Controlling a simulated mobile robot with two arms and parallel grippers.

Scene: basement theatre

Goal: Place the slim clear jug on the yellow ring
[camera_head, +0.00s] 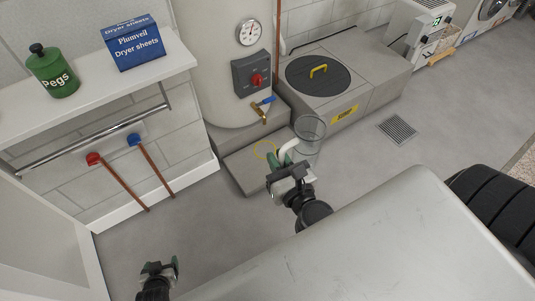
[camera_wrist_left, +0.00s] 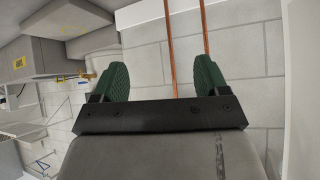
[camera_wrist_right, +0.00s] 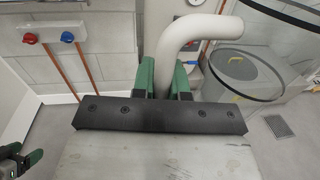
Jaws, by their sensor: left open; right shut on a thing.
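The slim clear jug (camera_head: 311,140) is transparent with a thick pale handle (camera_head: 287,149). My right gripper (camera_head: 286,163) is shut on that handle. The right wrist view shows the handle (camera_wrist_right: 188,36) between the green fingers (camera_wrist_right: 164,80), with the clear body (camera_wrist_right: 240,82) to the right. The yellow ring (camera_head: 259,143) lies on a low grey step below the boiler, left of the jug in the head view; my right gripper partly overlaps that area. My left gripper (camera_head: 159,268) is open and empty, low at the left; its spread fingers (camera_wrist_left: 162,82) show in the left wrist view.
The grey step (camera_head: 238,170) adjoins the boiler (camera_head: 218,60), whose tap (camera_head: 262,106) has a blue lever. A block with a dark round lid (camera_head: 318,76) is behind the jug. A shelf (camera_head: 95,84) with a green pegs jar and a dryer-sheets box is left. Two copper pipes stand below it.

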